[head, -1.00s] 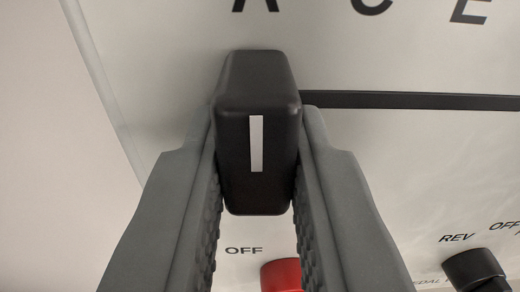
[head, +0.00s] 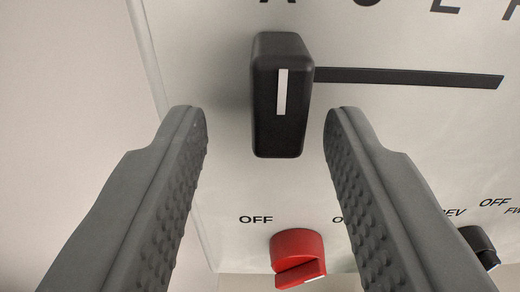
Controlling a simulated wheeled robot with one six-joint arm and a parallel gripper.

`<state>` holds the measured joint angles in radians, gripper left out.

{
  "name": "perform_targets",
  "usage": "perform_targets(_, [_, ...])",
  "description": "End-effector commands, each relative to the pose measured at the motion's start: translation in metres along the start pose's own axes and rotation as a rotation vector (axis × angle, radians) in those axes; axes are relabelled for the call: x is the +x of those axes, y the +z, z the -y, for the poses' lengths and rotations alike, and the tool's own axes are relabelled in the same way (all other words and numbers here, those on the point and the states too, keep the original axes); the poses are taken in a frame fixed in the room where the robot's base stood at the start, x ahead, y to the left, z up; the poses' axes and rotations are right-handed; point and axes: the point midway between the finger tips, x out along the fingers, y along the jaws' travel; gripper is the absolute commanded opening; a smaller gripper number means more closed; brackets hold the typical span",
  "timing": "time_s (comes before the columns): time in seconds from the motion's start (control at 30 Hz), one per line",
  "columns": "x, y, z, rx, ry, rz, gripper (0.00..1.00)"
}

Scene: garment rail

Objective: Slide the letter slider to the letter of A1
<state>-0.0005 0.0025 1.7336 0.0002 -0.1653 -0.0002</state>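The letter slider (head: 279,95) is a black block with a white line on its front, in the upper middle of the head view. It sits at the left end of a dark horizontal slot (head: 410,77), below the leftmost letter, which is cut off by the top edge and was readable as A a second ago. My gripper (head: 265,112) is open, its two grey ridged fingers apart on either side of the slider, with clear gaps to it. Nothing is held.
Below the slider are a red rotary knob (head: 297,257) with an OFF label (head: 256,219) and a black knob (head: 480,247) at the right edge. The pale panel's left edge (head: 150,60) runs beside my left finger.

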Motion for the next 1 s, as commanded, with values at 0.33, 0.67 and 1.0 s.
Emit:
perform_targets(0.33, [-0.058, -0.001, 0.001, 0.000, -0.001, -0.001, 0.40])
perform_targets(0.67, [-0.111, -0.001, 0.002, 0.000, -0.002, -0.001, 0.40])
perform_targets(1.0, [-0.145, 0.000, 0.002, 0.000, -0.002, 0.000, 0.40])
